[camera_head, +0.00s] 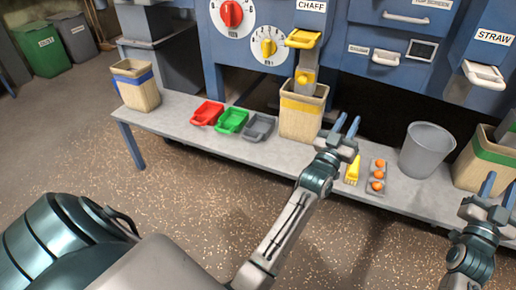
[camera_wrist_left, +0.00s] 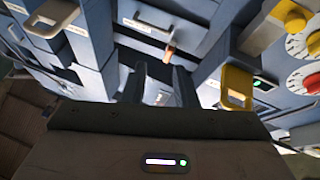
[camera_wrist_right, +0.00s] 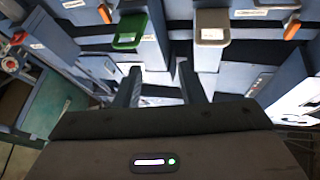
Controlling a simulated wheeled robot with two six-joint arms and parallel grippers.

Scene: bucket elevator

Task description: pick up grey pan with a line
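The grey pan (camera_head: 258,127) sits on the grey bench (camera_head: 185,122), at the right end of a row with a green pan (camera_head: 232,120) and a red pan (camera_head: 207,113). I cannot make out a line on it at this size. My left gripper (camera_head: 346,126) is open and empty, right of the grey pan and beyond a blue-banded-free wooden bin with a yellow band (camera_head: 303,111). My right gripper (camera_head: 498,187) is open and empty at the far right, far from the pan. Both wrist views show spread fingers with nothing between, and no pan.
A yellow brush (camera_head: 353,170), a tray with orange balls (camera_head: 377,176) and a grey bucket (camera_head: 425,150) stand on the bench's right part. A blue-banded bin (camera_head: 136,86) stands at its left end. The blue machine (camera_head: 345,50) rises behind. Floor in front is open.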

